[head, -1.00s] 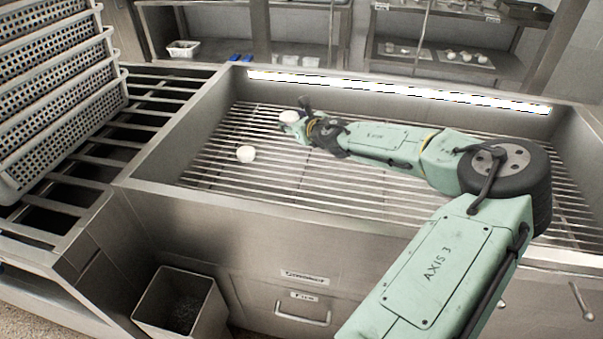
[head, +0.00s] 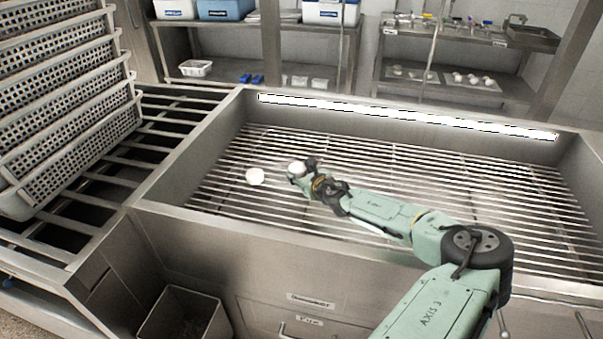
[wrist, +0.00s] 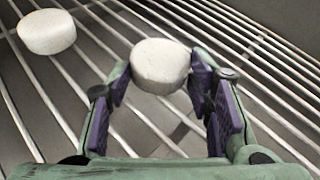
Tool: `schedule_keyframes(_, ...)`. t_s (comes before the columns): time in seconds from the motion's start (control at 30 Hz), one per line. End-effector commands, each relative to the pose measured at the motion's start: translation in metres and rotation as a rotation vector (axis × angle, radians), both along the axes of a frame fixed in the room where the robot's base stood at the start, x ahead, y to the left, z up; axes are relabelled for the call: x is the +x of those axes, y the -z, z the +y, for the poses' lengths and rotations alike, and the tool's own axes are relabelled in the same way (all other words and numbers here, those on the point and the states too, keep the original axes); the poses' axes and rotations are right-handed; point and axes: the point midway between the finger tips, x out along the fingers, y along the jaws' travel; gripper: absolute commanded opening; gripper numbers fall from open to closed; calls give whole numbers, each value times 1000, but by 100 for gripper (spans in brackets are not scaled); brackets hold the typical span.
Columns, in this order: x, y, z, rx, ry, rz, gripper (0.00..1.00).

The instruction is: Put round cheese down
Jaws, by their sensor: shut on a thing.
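A white round cheese (wrist: 160,66) is held between the purple-padded fingers of my gripper (wrist: 163,90) in the wrist view. In the head view this cheese (head: 297,167) shows at the tip of my gripper (head: 303,172), over the slatted rack inside the steel basin. Whether its underside touches the bars cannot be told. A second white round cheese (head: 255,176) lies on the rack just left of my gripper. It also shows at the upper left in the wrist view (wrist: 47,32), apart from the held one.
The steel basin (head: 170,192) has raised walls around the rack (head: 390,165), which is bare to the right and behind. Stacked perforated baskets (head: 65,125) stand at the left on a barred side table (head: 150,128). A bin (head: 185,312) stands in front. Shelves (head: 455,88) with small items are behind.

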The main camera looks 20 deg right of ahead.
Motion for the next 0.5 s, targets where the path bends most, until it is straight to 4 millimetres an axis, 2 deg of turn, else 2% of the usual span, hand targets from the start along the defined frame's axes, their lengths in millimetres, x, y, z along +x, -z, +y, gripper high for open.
schedule_keyframes(0.43,0,12,0,4,1,3,18)
schedule_keyframes(0.47,-1,12,0,4,0,3,48)
schedule_keyframes(0.5,-1,12,0,4,0,4,50)
